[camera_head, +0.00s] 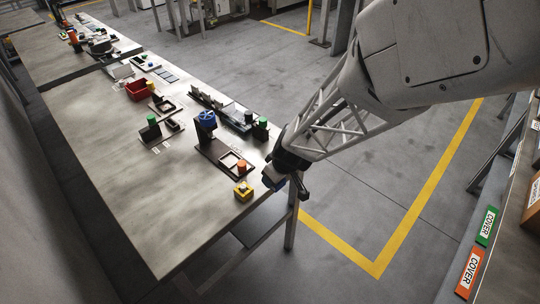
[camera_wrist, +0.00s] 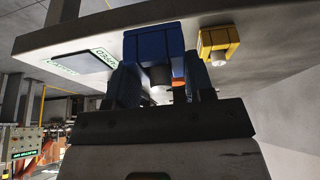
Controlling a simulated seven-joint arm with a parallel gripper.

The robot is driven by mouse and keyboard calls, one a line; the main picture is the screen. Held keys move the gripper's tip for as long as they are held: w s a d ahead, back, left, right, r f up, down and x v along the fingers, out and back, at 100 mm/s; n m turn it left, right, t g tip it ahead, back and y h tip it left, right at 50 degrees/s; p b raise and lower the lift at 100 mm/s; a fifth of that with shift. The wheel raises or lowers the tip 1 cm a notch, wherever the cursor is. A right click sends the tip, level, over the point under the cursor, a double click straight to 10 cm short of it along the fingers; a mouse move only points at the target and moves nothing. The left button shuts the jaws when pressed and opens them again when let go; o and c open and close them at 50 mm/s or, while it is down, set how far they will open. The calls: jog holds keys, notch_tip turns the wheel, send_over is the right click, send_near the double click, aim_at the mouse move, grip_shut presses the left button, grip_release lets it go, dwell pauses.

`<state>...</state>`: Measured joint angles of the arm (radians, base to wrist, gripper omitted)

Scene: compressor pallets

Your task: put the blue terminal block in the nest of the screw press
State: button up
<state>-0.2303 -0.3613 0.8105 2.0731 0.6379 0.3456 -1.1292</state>
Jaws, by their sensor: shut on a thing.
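My gripper (camera_head: 283,177) is shut on the blue terminal block (camera_head: 269,178), just off the table's right edge. In the wrist view the blue block (camera_wrist: 153,44) sits between the two dark fingers of my gripper (camera_wrist: 160,75). The screw press (camera_head: 207,120) has a blue handwheel and stands on the table, left of and beyond my gripper. Its dark base carries a square frame, the nest (camera_head: 231,160), and the block is apart from it. An orange knob (camera_head: 241,165) stands beside the nest. The nest is not clearly visible in the wrist view.
A yellow block (camera_head: 243,190) sits near the table edge, close to my gripper; it also shows in the wrist view (camera_wrist: 219,43). The table's near left part (camera_head: 130,200) is clear.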

aim_at(276, 192)
jog(key=s+d, duration=0.2)
jog(key=s, duration=0.6)
jog(key=shift+d+r, duration=0.2)
jog(key=shift+r, duration=0.2)
jog(key=shift+a, duration=0.1)
dwell(0.4)
jog(key=a+n, duration=0.1)
jog(key=w+a+n+g, duration=0.1)
jog(key=n, duration=0.1)
jog(key=shift+w+r+y, duration=0.1)
jog(key=shift+w+y, duration=0.1)
jog(key=shift+y, duration=0.2)
jog(key=w+a+n+g, duration=0.1)
jog(key=a+n, duration=0.1)
jog(key=n, duration=0.2)
jog(key=w+a+n+g, duration=0.1)
jog(key=a+n+g, duration=0.1)
jog(key=n, duration=0.1)
jog(key=w+a+r+n+g, duration=0.1)
jog(key=a+n, duration=0.1)
jog(key=n, duration=0.2)
jog(key=shift+w+a+n, duration=0.3)
jog(key=shift+w+a, duration=0.05)
jog(key=shift+a, duration=0.05)
jog(key=a+n, duration=0.1)
jog(key=w+n+g, duration=0.1)
jog(key=n, duration=0.1)
jog(key=shift+a+r+h, duration=0.15)
jog(key=shift+a+h, duration=0.25)
